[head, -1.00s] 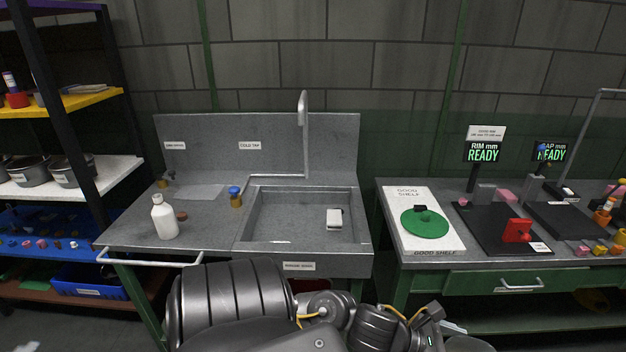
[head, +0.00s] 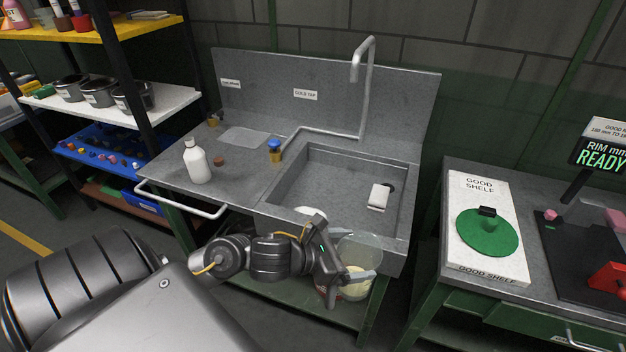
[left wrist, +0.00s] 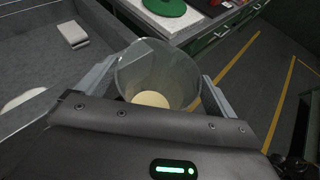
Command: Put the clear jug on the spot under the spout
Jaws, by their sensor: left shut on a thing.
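The clear jug (head: 362,250) is in front of the sink's front edge, outside the basin. It looks upright and has a pale yellowish bottom. My left gripper (head: 360,268) is shut on it, one finger on each side. In the left wrist view the jug (left wrist: 157,72) stands between the fingers, its open rim toward the camera. The curved spout (head: 356,72) of the cold tap hangs above the back of the sink basin (head: 325,185). I cannot make out a marked spot under it. My right gripper is not in view.
A white bottle (head: 196,160) and a blue-topped knob (head: 275,150) are on the counter to the left. A towel rail (head: 180,200) sticks out in front. The good shelf (head: 490,250) is right, across a gap.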

